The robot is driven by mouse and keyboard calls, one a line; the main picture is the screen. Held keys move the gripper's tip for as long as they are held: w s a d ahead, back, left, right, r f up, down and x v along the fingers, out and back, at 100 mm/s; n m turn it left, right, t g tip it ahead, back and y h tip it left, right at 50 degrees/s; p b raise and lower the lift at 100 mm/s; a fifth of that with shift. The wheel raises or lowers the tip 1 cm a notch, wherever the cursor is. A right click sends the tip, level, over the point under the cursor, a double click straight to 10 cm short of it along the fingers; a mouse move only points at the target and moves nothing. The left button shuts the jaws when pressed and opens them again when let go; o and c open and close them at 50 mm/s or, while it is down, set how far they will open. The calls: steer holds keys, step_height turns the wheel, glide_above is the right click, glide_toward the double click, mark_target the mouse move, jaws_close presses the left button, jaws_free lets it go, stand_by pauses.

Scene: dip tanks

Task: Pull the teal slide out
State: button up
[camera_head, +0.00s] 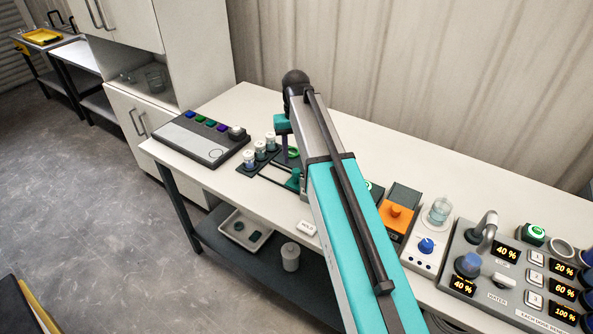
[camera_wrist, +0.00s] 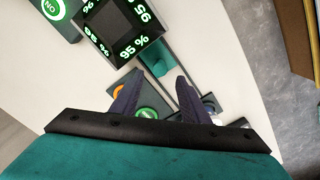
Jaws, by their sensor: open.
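A teal piece, which looks like the teal slide (camera_wrist: 155,58), sits at one end of a narrow dark-edged track in the wrist view. In the head view, a small teal block (camera_head: 294,180) shows at the end of the dark track, partly hidden by my arm. My gripper (camera_wrist: 152,78) is open, with its two dark fingers apart and nothing seen held between them. The teal piece appears just beyond the fingertips; I cannot tell whether they touch it. In the head view my gripper is mostly hidden behind my arm.
Several capped vials (camera_head: 260,150) stand in a dark rack beside the track. A grey panel with coloured buttons (camera_head: 203,137) lies to the left. A dark display box (camera_wrist: 122,25) is close to the fingers in the wrist view. An orange block (camera_head: 396,218) stands right of my arm.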

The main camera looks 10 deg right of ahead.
mark_target(296, 170)
steer(key=shift+f+b, duration=1.5)
steer(key=shift+f, duration=1.25)
jaws_close()
